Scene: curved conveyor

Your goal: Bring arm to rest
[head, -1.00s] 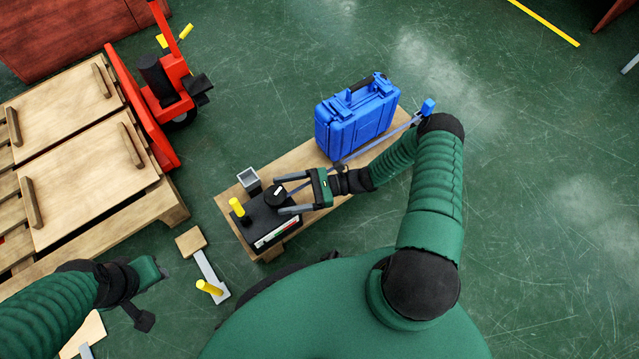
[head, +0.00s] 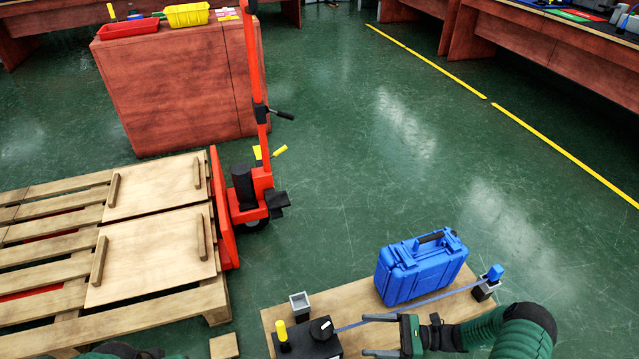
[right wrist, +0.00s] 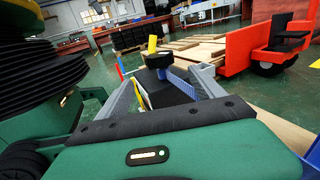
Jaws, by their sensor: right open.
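My right gripper (head: 372,335) is low in the head view, its two fingers spread with nothing held between them. They point left toward a black box (head: 300,341) with a black knob (head: 321,329) and a yellow post (head: 281,333). In the right wrist view the open fingers (right wrist: 165,78) reach forward on both sides of the black knob. I cannot tell whether they touch the box. Only a sliver of my left arm (head: 120,351) shows at the bottom edge; its fingers are out of view.
A blue case (head: 421,268) stands on the bench behind my right gripper. A blue strap (head: 408,306) runs from the box to a blue-topped post (head: 493,273). A wooden pallet (head: 60,262) and red pallet jack (head: 252,192) are at left. Open green floor lies beyond.

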